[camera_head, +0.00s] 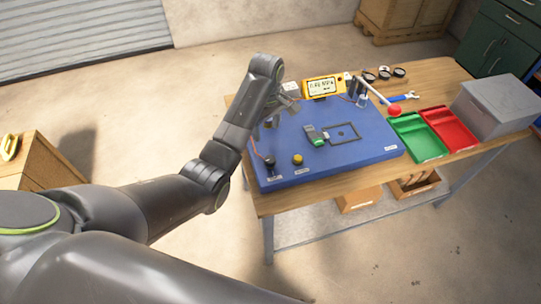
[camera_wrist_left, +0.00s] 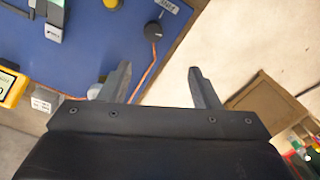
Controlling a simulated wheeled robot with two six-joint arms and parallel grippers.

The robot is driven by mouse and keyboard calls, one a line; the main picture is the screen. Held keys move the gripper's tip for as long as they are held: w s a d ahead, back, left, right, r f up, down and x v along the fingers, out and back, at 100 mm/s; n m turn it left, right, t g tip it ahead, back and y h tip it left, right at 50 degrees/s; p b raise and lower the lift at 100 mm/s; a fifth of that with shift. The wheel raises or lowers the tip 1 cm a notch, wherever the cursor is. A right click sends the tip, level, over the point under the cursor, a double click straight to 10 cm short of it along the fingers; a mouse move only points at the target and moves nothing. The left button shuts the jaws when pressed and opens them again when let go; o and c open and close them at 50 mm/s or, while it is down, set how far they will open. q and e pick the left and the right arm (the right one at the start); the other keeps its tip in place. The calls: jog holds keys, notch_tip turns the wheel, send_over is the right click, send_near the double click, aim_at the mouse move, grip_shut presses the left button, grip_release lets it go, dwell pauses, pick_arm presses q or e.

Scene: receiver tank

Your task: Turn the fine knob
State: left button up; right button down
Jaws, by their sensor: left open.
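My left gripper (camera_head: 288,103) is over the back left part of the blue panel (camera_head: 360,146), near the yellow meter (camera_head: 322,87). In the left wrist view the fingers (camera_wrist_left: 155,75) are spread with nothing between them. A black round knob-like part (camera_wrist_left: 153,30) with a white label lies ahead of the fingers; it also shows in the head view (camera_head: 270,161). A yellow round button-like part (camera_head: 297,159) is beside it. A pale round part (camera_wrist_left: 105,90) is partly hidden behind one finger. The labels are too small to tell which part is the fine knob. My right gripper is out of view.
A green device (camera_head: 314,135) and a black square frame (camera_head: 345,133) are on the panel. A thin orange wire (camera_wrist_left: 140,80) runs from the black part. Green (camera_head: 419,137) and red (camera_head: 448,128) trays and a grey box (camera_head: 493,105) stand right on the wooden table.

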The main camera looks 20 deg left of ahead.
pick_arm(q)
notch_tip(320, 180, up, 2)
jog(key=w+d, duration=0.1)
jog(key=w, duration=0.1)
jog(key=b, duration=0.4)
send_near(270, 159)
jog(key=shift+n, duration=0.3)
notch_tip(270, 159, down, 7)
jog(key=shift+a+f+p, duration=0.1)
jog(key=shift+f+p, duration=0.15)
jog(key=shift+p, duration=0.3)
jog(key=shift+f, duration=0.7)
jog(key=c, duration=1)
jog(key=shift+r, duration=0.1)
